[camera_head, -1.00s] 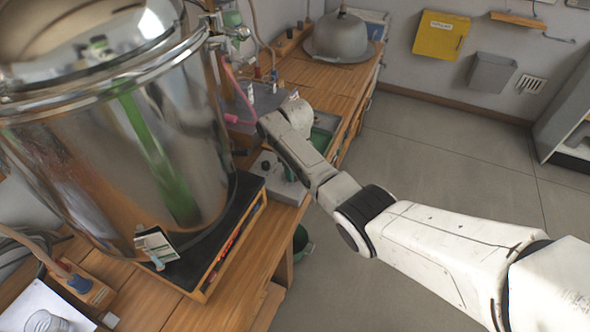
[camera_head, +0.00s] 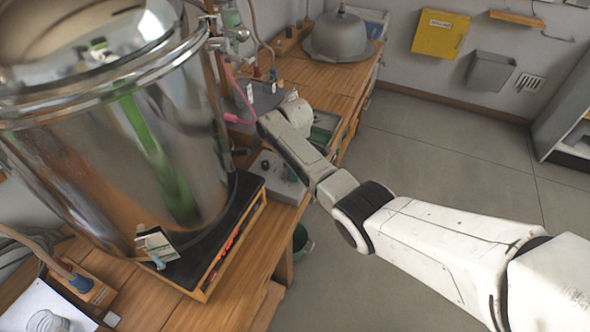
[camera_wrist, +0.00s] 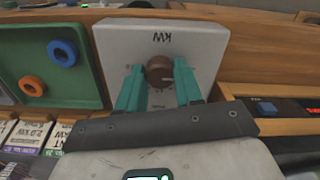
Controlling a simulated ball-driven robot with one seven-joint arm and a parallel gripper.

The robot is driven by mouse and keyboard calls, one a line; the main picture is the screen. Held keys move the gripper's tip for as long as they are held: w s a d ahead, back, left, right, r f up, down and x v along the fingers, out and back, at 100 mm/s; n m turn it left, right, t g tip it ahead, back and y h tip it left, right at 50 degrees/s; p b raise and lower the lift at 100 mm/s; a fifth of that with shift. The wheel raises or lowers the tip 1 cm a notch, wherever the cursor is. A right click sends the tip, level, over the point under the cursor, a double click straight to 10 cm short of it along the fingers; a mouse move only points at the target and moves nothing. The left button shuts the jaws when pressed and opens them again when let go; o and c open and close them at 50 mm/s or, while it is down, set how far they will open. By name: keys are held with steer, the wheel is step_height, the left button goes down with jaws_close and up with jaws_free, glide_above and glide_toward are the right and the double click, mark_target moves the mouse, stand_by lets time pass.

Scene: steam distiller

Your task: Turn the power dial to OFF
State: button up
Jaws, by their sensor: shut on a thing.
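The power dial (camera_wrist: 160,71) is a round brown knob with a pale pointer mark. It sits on a light grey panel (camera_wrist: 118,38) marked kW in the wrist view. My gripper (camera_wrist: 158,86) has teal fingers on either side of the dial and is shut on it. The pointer mark is toward the lower right of the knob in the wrist view. Lettering around the dial is mostly too small or covered to read. In the head view the grey control box (camera_head: 270,165) shows beside my arm, and the dial and fingertips are hidden there.
A large shiny metal vessel (camera_head: 120,150) stands on a black-topped base left of my arm. In the wrist view a green tray (camera_wrist: 55,65) with blue and orange rings lies left of the panel. Open floor (camera_head: 430,160) lies to the right.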

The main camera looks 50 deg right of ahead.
stand_by(0.4)
steer(key=o, duration=1)
steer(key=shift+o, duration=0.2)
step_height(320, 180, up, 11)
steer(key=shift+f, duration=0.1)
steer(key=s+a+f+m, duration=0.3)
steer(key=s+a+f, duration=0.8)
steer(key=s+a, duration=0.25)
steer(key=s+a+r+m, duration=0.1)
steer(key=s+a+m, duration=0.1)
steer(key=s, duration=0.8)
steer(key=s+a+m+t, duration=0.1)
steer(key=s+a+m, duration=0.1)
steer(key=s, duration=0.9)
steer(key=shift+r, duration=0.35)
